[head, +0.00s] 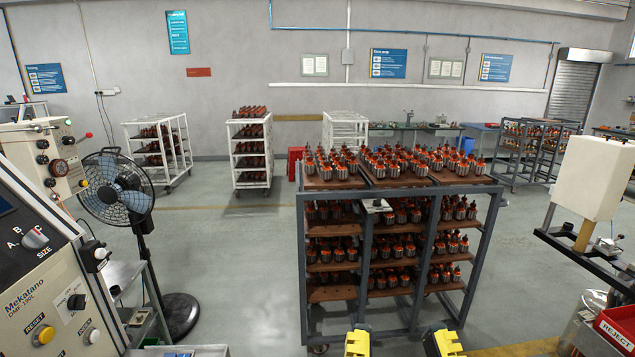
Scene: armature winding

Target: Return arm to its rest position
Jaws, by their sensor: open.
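My gripper (400,344) shows only at the bottom edge of the head view, as two yellow fingertips with dark sides. The fingertips stand well apart, with an empty gap between them. The gripper is in front of the lower part of a grey metal rack (304,262), and no contact between them can be seen. The rest of my arm is below the frame.
The rack holds several armatures (400,160) on brown trays. A control panel (40,290) and a standing fan (116,190) are at left. A red reject bin (615,328) and a white box-shaped unit (592,178) are at right. Open floor (235,265) lies left of the rack.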

